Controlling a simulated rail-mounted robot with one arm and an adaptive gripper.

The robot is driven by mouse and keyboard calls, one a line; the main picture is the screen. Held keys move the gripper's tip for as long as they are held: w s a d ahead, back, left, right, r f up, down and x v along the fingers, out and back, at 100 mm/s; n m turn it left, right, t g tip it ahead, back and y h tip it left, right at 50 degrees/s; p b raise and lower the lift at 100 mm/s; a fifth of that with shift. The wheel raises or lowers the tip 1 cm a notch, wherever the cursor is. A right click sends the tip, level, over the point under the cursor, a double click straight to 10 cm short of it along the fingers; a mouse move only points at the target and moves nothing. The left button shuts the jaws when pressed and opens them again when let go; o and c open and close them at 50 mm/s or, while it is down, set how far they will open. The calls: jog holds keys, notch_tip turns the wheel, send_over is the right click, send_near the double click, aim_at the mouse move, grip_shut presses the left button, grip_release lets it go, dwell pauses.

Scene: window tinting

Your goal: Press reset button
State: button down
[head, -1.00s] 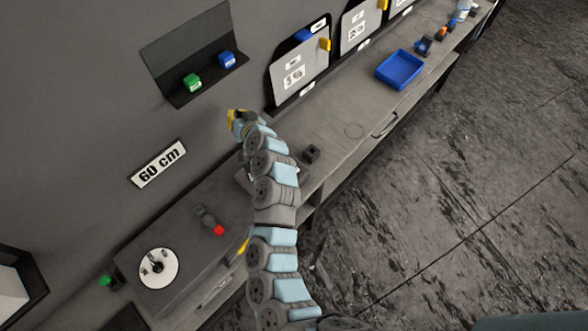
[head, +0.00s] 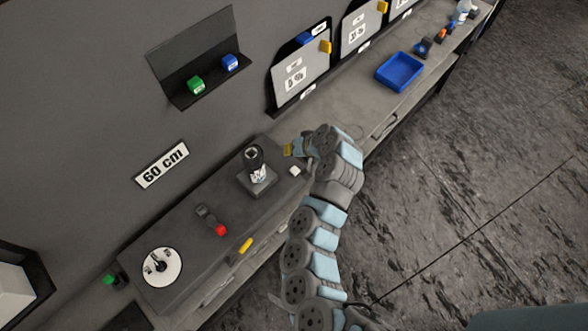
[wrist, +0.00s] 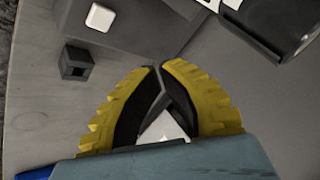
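A small white square button (head: 295,170) sits on the dark box top near its right end. It also shows in the wrist view (wrist: 100,17) at upper left, ahead and left of my fingertips. No reset label is readable on it. My gripper (head: 287,150) is just beyond the button in the head view, partly hidden by my wrist. In the wrist view, my gripper's (wrist: 160,68) yellow-backed fingers meet at the tips, with no object pinched there. The tips are apart from the button.
A black cylinder (head: 252,157) stands on a square base beside the button. A small dark block (wrist: 76,62) lies left of my fingers. A red-ended lever (head: 220,230) and white disc (head: 160,267) are on the box.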

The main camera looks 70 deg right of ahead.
aim_at(292, 169)
dwell(0.3)
notch_tip(292, 169, down, 8)
jog(key=b, duration=0.3)
jog(key=shift+r, duration=0.15)
jog(key=shift+f+b, duration=0.6)
jog(key=shift+b, duration=0.1)
jog(key=shift+f+b, duration=0.85)
jog(key=shift+b, duration=0.45)
dwell(1.7)
jog(key=shift+r, duration=0.1)
dwell(0.3)
jog(key=shift+r, duration=0.8)
jog(key=shift+r+p, duration=0.55)
jog(key=shift+r, duration=1.95)
